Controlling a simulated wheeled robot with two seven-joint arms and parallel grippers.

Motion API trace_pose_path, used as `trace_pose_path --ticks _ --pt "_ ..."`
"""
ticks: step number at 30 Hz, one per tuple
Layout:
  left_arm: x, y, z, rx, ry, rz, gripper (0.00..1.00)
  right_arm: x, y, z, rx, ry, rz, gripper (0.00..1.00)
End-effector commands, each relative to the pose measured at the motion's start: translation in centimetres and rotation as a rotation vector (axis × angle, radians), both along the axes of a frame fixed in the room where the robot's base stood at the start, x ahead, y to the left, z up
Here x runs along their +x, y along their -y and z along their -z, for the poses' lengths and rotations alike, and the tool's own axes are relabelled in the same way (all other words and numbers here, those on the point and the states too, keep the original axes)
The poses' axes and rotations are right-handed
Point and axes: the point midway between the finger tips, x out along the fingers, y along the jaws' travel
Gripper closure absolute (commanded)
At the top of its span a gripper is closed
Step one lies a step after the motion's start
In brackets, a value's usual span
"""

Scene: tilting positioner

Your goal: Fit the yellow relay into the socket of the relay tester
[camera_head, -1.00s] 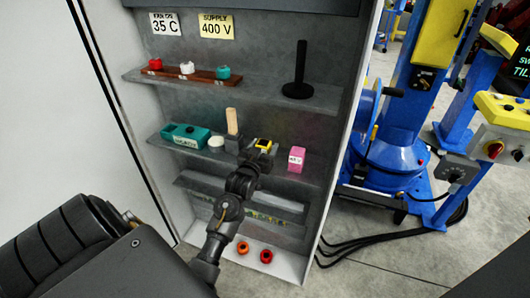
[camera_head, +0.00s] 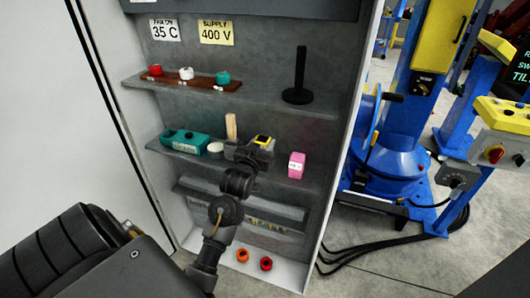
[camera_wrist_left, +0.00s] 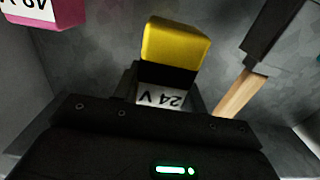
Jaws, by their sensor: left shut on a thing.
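The yellow relay (camera_wrist_left: 175,45) has a yellow top and a black lower part with a white "24 V" label, seen in the left wrist view. My right gripper is not in view.
A pink block (camera_head: 296,165) stands right of my gripper; a white round piece (camera_head: 215,148) and a wooden-handled tool (camera_head: 231,126) are left of it. The upper shelf holds a brown rack (camera_head: 205,80) and a black stand (camera_head: 298,80). Cabinet walls bound both sides.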

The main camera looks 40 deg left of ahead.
Motion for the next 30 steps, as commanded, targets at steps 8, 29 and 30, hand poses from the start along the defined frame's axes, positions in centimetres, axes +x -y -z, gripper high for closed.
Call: trace_pose_path --ticks 8,29,30 --pt "-5.4 3.5 -5.0 -0.002 0.005 0.001 0.84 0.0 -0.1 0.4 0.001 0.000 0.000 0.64" --pt "-9.4 9.6 -6.0 0.011 -0.008 0.073 0.84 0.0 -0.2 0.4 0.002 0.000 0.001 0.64" --pt "-9.3 11.1 -5.4 0.013 -0.010 0.106 0.84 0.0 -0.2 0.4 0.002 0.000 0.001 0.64"
